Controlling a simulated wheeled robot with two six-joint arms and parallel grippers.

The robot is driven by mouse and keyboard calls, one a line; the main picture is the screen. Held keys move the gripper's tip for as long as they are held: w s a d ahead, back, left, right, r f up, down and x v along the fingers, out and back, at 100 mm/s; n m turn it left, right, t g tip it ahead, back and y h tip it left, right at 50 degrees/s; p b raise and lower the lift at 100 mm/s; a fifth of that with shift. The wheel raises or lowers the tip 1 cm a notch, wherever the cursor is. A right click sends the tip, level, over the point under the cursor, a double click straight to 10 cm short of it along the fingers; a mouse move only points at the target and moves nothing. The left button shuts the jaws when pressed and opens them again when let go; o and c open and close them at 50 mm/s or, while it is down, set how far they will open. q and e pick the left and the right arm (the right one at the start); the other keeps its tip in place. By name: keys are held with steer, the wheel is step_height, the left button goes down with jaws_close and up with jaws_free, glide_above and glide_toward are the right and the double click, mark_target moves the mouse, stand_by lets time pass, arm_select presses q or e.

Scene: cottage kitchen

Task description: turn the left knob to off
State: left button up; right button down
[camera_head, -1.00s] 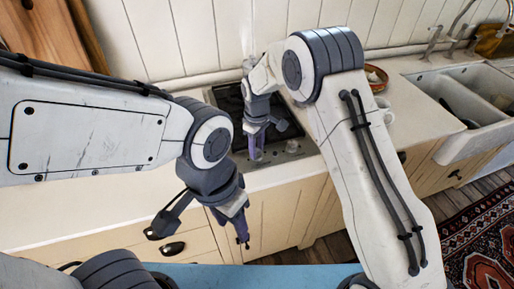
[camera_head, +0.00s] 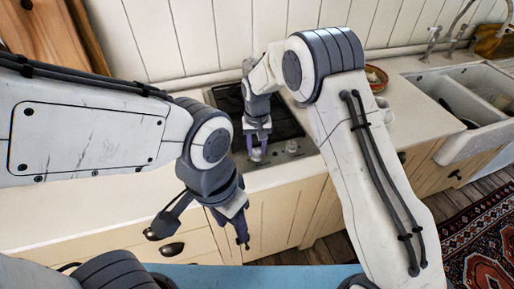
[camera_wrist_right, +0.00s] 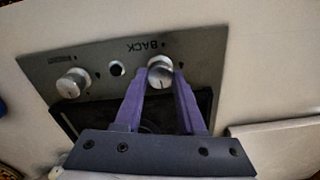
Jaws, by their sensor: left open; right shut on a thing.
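The stove panel (camera_wrist_right: 100,60) has two silver knobs with a small round hole between them. My right gripper (camera_head: 258,150) is at the left knob (camera_head: 257,155) on the hob's front strip. In the right wrist view the panel appears upside down, and my right gripper's purple fingers (camera_wrist_right: 161,78) are shut on the left knob (camera_wrist_right: 161,73), next to the word BACK. The other knob (camera_wrist_right: 73,82) is free, near the word FRONT; it also shows in the head view (camera_head: 292,147). My left gripper (camera_head: 238,222) is open and empty, in front of the cabinet doors.
The dark hob (camera_head: 228,98) is set into the pale counter (camera_head: 90,215), partly hidden by my right arm. A brown bowl (camera_head: 377,78) and a white sink (camera_head: 460,100) lie to the right. A wooden board (camera_head: 45,35) leans at the back left.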

mark_target(257, 151)
steer(key=shift+w+r+m, duration=0.1)
steer(key=shift+w+m, duration=0.05)
steer(key=shift+m, duration=0.45)
steer(key=c, duration=0.8)
jaws_free()
steer(key=shift+o, duration=0.2)
step_height(257, 151, up, 10)
steer(key=b, duration=0.2)
steer(key=shift+r, duration=0.2)
